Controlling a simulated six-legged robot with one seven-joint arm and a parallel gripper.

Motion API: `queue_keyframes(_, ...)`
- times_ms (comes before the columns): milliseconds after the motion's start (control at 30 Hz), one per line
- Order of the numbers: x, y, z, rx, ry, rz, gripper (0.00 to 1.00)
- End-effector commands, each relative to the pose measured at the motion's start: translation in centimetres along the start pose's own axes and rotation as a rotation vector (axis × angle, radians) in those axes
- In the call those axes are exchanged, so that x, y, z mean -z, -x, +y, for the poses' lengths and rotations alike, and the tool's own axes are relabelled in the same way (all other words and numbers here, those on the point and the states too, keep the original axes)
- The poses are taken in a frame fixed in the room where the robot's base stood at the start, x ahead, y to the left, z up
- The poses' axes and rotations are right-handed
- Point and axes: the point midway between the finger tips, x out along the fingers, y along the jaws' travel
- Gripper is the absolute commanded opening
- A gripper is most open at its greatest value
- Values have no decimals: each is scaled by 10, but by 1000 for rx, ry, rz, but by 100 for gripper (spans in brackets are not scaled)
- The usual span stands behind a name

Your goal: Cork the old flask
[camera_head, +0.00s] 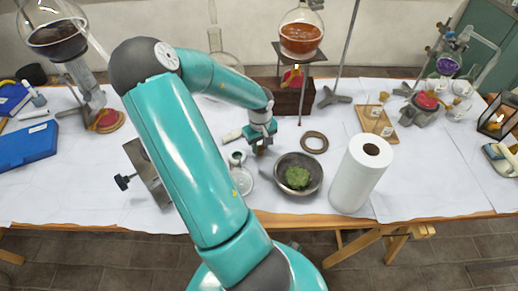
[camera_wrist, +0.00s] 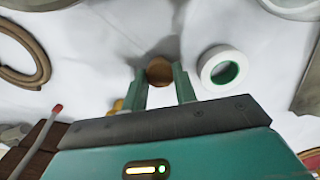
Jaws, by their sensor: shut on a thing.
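My gripper (camera_head: 262,148) is low over the middle of the white-covered table. In the wrist view, its two fingers (camera_wrist: 160,88) are closed on a round brown cork (camera_wrist: 160,70). In the head view the cork is mostly hidden by the gripper. A clear glass flask with a tall neck (camera_head: 226,62) stands at the back, partly behind my arm; I cannot tell for sure whether it is the old flask. A small clear round glass piece (camera_head: 242,181) is on the table in front of the gripper, to its left.
A white roll with a green core (camera_head: 237,157) lies left of the gripper, and beside it in the wrist view (camera_wrist: 206,72). A brown ring (camera_head: 314,149), a metal bowl (camera_head: 313,186) with green stuff and a paper towel roll (camera_head: 352,185) are to the right. A dark wooden box (camera_head: 285,102) is behind.

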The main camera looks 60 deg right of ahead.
Motion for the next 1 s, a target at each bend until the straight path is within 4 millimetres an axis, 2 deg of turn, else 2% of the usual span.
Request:
queue_keyframes(233, 0, 2, 0, 0, 0, 1, 9)
queue_keyframes(1000, 1, 30, 0, 0, 0, 2, 9)
